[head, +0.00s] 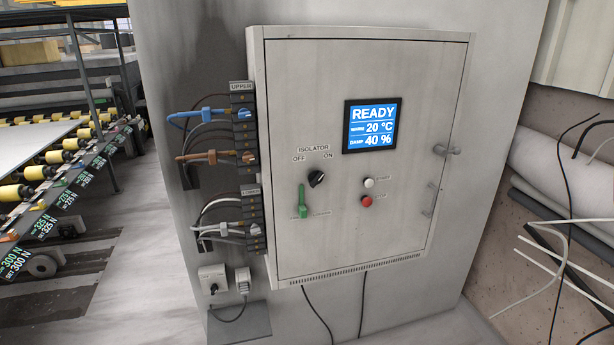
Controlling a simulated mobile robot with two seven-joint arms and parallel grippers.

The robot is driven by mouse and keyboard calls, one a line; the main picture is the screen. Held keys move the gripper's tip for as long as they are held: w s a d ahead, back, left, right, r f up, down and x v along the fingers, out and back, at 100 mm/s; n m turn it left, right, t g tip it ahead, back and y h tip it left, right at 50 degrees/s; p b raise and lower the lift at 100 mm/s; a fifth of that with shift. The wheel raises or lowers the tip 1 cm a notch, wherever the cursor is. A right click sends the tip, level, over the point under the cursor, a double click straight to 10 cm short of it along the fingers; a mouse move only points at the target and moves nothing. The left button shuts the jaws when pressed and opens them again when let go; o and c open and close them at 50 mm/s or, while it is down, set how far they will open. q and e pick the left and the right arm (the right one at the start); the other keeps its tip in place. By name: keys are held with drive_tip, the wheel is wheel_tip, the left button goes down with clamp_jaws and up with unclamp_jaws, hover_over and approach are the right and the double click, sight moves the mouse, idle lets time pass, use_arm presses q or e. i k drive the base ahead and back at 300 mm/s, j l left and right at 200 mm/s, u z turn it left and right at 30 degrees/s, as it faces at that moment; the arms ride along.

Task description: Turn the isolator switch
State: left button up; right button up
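The isolator switch (316,178) is a black rotary knob on the front of a grey cabinet (410,80). The word ISOLATOR is printed above it, with OFF to the upper left and ON to the upper right. The knob looks slanted, with its upper end toward the ON side, but it is too small to be sure of its setting. A green lever (303,203) stands upright just below and left of the knob. The small label under it is unreadable. Neither of my grippers shows in the head view.
A lit screen (371,126) reads READY, 20 °C and 40 %. A white button (369,182) and red button (367,201) sit right of the knob. Blue (205,114) and brown (205,157) plugs with cables jut out at the cabinet's left. A roller conveyor (50,165) stands far left.

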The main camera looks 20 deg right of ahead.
sight(316, 177)
drive_tip(key=i+l, duration=0.3)
drive_tip(key=l, duration=0.15)
drive_tip(key=i+l, duration=0.25)
drive_tip(key=l, duration=0.2)
drive_tip(key=i+l, duration=0.3)
drive_tip(key=l, duration=0.15)
drive_tip(key=i+l, duration=0.3)
drive_tip(key=l, duration=0.15)
